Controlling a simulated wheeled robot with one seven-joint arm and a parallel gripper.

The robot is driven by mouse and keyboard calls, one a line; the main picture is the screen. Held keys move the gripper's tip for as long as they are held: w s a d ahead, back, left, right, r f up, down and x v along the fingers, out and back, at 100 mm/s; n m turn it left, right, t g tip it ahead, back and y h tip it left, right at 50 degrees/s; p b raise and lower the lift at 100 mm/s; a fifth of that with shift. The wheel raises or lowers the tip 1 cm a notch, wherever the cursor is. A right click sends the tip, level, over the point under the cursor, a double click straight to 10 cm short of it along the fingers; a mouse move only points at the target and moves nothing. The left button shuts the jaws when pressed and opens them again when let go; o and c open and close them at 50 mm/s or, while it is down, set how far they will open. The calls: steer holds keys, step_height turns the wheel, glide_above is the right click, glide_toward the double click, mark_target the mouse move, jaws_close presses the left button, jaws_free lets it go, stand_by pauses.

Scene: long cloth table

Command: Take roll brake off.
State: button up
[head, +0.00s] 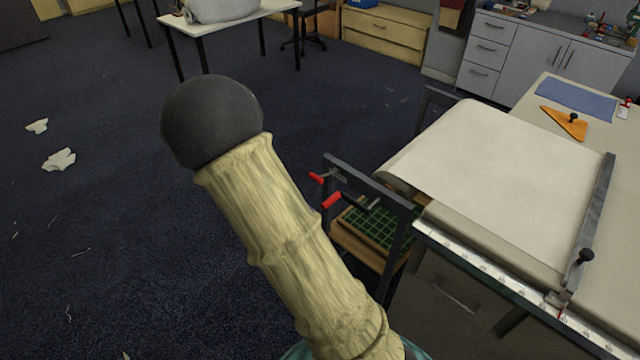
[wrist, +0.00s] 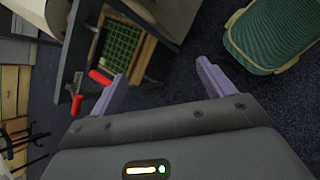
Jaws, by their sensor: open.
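Two red-handled levers sit on the dark roll frame (head: 395,235) at the left end of the cloth table. The upper red grip (head: 317,178) is smaller; the lower red grip (head: 332,200) has a grey arm beside it. I cannot tell for certain which is the roll brake. In the wrist view, one red grip (wrist: 100,77) lies just left of my left fingertip and another (wrist: 77,104) lies lower left. My gripper (wrist: 162,67) is open and empty, its purple fingers spread over dark floor. It appears apart from both grips. The head view does not show my fingers.
White cloth (head: 490,175) covers the table, with a metal bar (head: 597,215) across it. A green grid mat (head: 375,222) lies on a shelf inside the frame. A green padded thing (wrist: 275,35) stands right of my gripper. Dark floor (head: 110,250) is mostly open.

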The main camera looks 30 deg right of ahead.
mark_target(314, 179)
steer(key=w+a+f+n+t+h+b, duration=0.1)
steer(key=w+f+n+t+h+b, duration=0.1)
steer(key=w+n+t+h, duration=0.2)
steer(key=w+a+f+n+t+h+b, duration=0.2)
steer(key=w+n+h, duration=0.3)
steer(key=w, duration=0.5)
steer(key=shift+w+n+t+b, duration=0.35)
steer(key=shift+n+t+b, duration=0.3)
steer(key=shift+n+t, duration=0.4)
steer(key=shift+f, duration=0.1)
steer(key=x, duration=1.7)
steer(key=shift+s+d, duration=0.15)
steer(key=shift+d, duration=0.05)
steer(key=c, duration=1.4)
